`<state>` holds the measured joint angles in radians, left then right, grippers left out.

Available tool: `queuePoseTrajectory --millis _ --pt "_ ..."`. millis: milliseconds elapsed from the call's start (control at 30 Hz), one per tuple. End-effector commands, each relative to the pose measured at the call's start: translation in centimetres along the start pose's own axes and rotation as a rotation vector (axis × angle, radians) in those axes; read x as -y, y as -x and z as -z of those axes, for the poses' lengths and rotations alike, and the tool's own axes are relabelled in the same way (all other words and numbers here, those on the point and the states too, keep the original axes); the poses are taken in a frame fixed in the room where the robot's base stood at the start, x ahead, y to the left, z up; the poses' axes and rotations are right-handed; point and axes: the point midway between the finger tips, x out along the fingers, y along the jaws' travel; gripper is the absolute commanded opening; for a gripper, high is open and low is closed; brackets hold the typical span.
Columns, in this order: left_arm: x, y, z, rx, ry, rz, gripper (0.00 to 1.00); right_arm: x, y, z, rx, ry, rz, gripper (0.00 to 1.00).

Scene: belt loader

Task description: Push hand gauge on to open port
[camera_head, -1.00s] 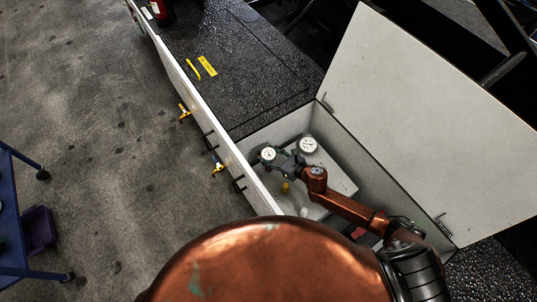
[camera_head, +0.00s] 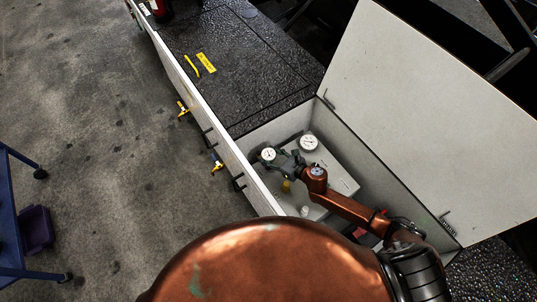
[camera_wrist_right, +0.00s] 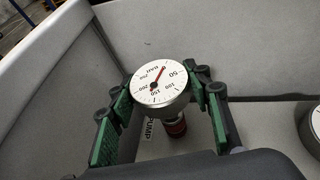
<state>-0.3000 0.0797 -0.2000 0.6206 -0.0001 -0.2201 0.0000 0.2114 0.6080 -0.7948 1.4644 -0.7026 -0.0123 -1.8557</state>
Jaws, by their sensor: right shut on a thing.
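The hand gauge (camera_head: 268,154) has a round white dial and shows inside the open box. My right gripper (camera_head: 275,158) reaches into the box and is shut on the gauge. In the right wrist view its green-padded fingers (camera_wrist_right: 163,88) stand on both sides of the dial. The open port is not clearly visible; I cannot tell whether the fitting meets it. My left gripper is not in view.
A second, fixed-looking gauge (camera_head: 309,143) is close by on a grey panel (camera_head: 335,183). The panel also has a yellow part (camera_head: 286,186) and a white knob (camera_head: 305,211). Box walls surround the arm, and the raised lid (camera_head: 425,120) is at the right.

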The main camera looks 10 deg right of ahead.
Motion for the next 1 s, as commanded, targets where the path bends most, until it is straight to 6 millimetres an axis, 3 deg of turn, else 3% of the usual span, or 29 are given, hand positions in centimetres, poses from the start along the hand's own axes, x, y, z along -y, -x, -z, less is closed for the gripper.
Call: queuePoseTrajectory --millis 367,400,700,1000 --pt "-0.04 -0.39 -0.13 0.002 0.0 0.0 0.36 0.01 -0.19 0.29 0.002 0.0 0.0 0.06" --pt "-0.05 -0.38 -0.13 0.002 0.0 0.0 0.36 0.01 -0.19 0.29 0.002 0.0 0.0 0.46" --pt "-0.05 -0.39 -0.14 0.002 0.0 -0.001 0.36 0.0 -0.18 0.36 0.001 0.0 0.0 0.65" --pt "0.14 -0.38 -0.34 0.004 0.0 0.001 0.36 0.01 0.08 0.56 -0.002 0.0 0.0 0.65"
